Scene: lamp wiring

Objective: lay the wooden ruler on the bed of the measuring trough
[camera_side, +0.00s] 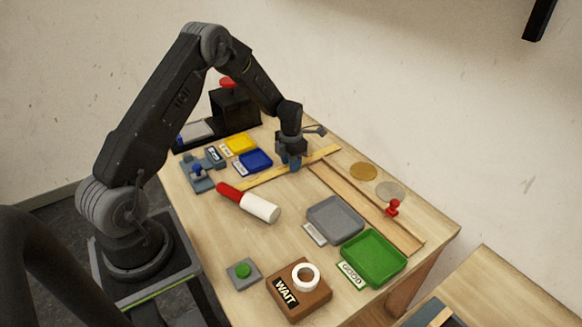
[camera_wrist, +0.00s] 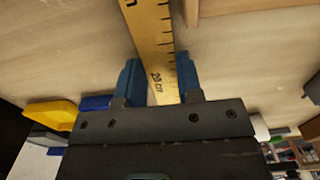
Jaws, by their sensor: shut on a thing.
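The wooden ruler (camera_side: 262,179) is a long yellow stick with black marks, running from lower left to upper right in the side view. My gripper (camera_side: 294,166) is shut on it near its middle. In the wrist view the ruler (camera_wrist: 150,35) lies between my two blue fingers (camera_wrist: 158,80), near its "20 cm" mark. The measuring trough (camera_side: 370,208) is a long wooden channel to the right of my gripper, running toward the lower right. The ruler lies across the trough's direction, its right part near the trough's far end. I cannot tell how high the ruler is held.
Yellow (camera_side: 240,144) and blue (camera_side: 253,161) trays lie left of my gripper. A red-and-white cylinder (camera_side: 250,203) lies in front. Grey (camera_side: 335,219) and green (camera_side: 374,257) trays stand left of the trough; round discs (camera_side: 363,171) and a red peg (camera_side: 393,207) stand right.

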